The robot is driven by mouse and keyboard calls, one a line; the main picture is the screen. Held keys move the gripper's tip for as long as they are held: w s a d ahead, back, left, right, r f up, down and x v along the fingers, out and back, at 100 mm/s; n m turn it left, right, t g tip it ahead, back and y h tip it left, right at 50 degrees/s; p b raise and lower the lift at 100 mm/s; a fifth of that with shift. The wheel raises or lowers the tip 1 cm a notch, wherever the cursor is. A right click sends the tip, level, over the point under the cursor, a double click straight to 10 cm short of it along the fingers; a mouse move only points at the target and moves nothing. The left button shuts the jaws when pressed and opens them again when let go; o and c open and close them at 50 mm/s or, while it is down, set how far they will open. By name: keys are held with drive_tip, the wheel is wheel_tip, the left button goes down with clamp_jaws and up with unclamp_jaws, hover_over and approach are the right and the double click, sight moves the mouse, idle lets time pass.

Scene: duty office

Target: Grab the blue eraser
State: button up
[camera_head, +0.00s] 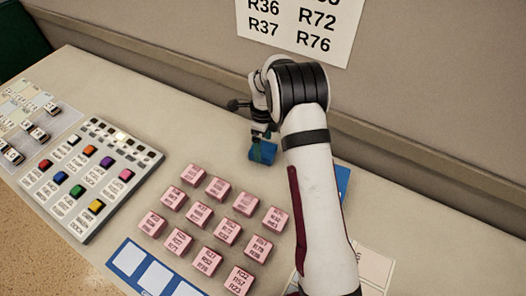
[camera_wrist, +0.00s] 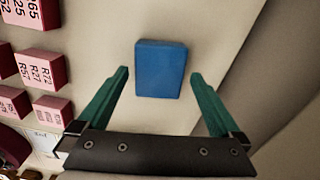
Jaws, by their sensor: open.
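The blue eraser (camera_wrist: 161,69) is a small blue block on the pale desk top. In the wrist view it lies just beyond and between my two green fingertips. My gripper (camera_wrist: 159,80) is open, with a finger to either side of the eraser and clear space between. In the head view the eraser (camera_head: 261,152) shows below my gripper (camera_head: 262,136), partly covered by it. I cannot tell the height of the fingertips above the desk.
Several pink labelled blocks (camera_head: 229,232) stand in rows in front of the eraser. A panel with coloured buttons (camera_head: 92,177) is at left. A blue-edged card (camera_head: 127,262) lies at the front. The wall (camera_head: 180,25) rises close behind. The desk left of the eraser is clear.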

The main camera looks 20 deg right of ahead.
wheel_tip(320, 180, down, 3)
drive_tip(key=shift+r, duration=0.1)
drive_tip(key=c, duration=1.2)
drive_tip(key=shift+c, duration=0.2)
drive_tip(key=shift+r, duration=0.1)
